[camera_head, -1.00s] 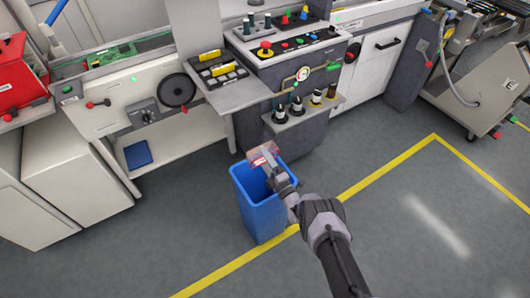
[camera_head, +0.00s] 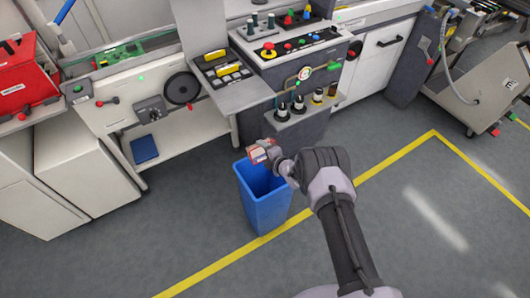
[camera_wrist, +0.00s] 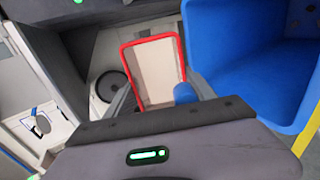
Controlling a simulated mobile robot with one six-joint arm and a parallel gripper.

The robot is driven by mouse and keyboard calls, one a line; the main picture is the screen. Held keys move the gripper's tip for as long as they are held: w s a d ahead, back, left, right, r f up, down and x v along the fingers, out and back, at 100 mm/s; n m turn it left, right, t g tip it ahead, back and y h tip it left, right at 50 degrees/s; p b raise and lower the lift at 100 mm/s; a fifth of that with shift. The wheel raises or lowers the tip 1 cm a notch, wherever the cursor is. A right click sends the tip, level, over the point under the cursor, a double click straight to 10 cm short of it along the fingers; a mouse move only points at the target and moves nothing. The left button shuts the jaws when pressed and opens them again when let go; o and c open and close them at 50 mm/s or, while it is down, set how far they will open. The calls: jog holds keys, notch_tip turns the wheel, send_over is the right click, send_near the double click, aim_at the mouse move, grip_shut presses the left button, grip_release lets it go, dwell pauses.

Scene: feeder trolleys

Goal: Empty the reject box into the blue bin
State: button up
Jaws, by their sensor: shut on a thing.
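My gripper (camera_head: 275,156) is shut on the reject box (camera_head: 261,150), a small box with a red rim and pale walls. The box is tilted, above the back part of the blue bin's mouth. In the wrist view the box (camera_wrist: 153,68) shows its pale inside, which looks bare where visible. A small blue rounded piece (camera_wrist: 184,93) shows at its lower right corner; I cannot tell what it is. The blue bin (camera_head: 264,212) stands upright on the floor. In the wrist view the bin (camera_wrist: 235,60) is to the right of the box.
A grey machine with a control panel (camera_head: 298,42) and a ledge of small bottles (camera_head: 305,107) stands just behind the bin. A red case (camera_head: 22,80) is at far left. A yellow floor line (camera_head: 390,160) passes by the bin.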

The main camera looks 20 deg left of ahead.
notch_tip(320, 180, up, 6)
jog(key=p, duration=0.4)
jog(key=shift+r+p, duration=0.15)
jog(key=shift+p, duration=0.15)
jog(key=shift+f, duration=0.25)
jog(key=w+d+r+m+t+h+b, duration=0.2)
jog(key=w+d+r+m, duration=0.1)
jog(key=d+r, duration=0.6)
jog(key=w+d+r+m+t+h+b, duration=0.15)
jog(key=w+d+r, duration=0.25)
jog(key=d+r, duration=0.55)
jog(key=s+d+r+m+h+b, duration=0.3)
jog(key=s+d+r+m+h, duration=0.2)
jog(key=s+d+r, duration=0.8)
jog(key=d+r, duration=0.2)
jog(key=d, duration=0.1)
jog(key=shift+s+d+r, duration=0.15)
jog(key=shift+s+r, duration=0.1)
jog(key=shift+r, duration=0.1)
